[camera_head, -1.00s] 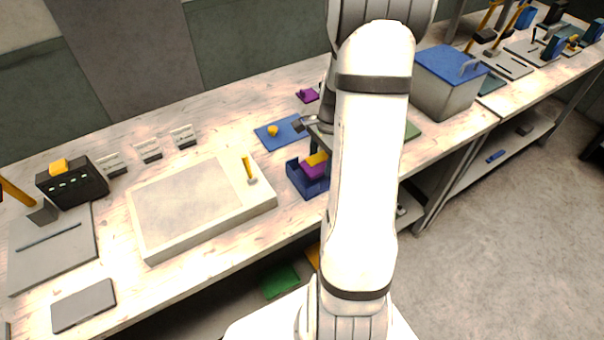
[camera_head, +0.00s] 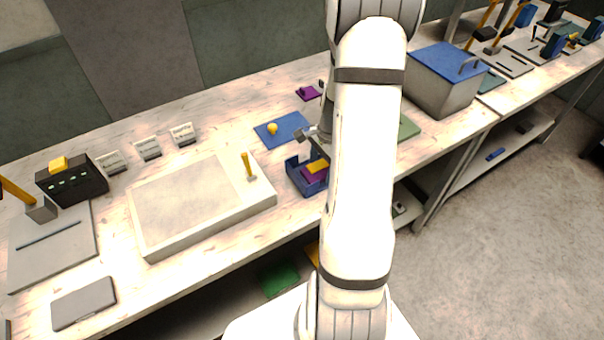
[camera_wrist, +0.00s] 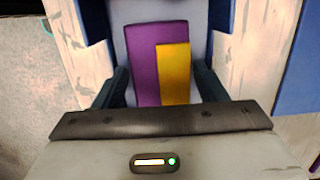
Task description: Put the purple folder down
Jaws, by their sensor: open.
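The purple folder (camera_wrist: 146,60) has a yellow part (camera_wrist: 173,72) along its right side. It sits within a blue open-fronted tray (camera_wrist: 96,22). In the head view the purple folder (camera_head: 311,178) shows low between the walls of the blue tray (camera_head: 296,180), yellow part uppermost. My gripper (camera_wrist: 162,86) is open, with one dark finger on each side of the folder and a gap visible beside it. The folder's near end is hidden by the gripper body. In the head view my arm hides part of the tray's right side.
A blue mat (camera_head: 283,128) with a yellow knob lies behind the tray. A small purple object (camera_head: 307,93) lies farther back. A grey box with a blue lid (camera_head: 447,60) stands right of my arm.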

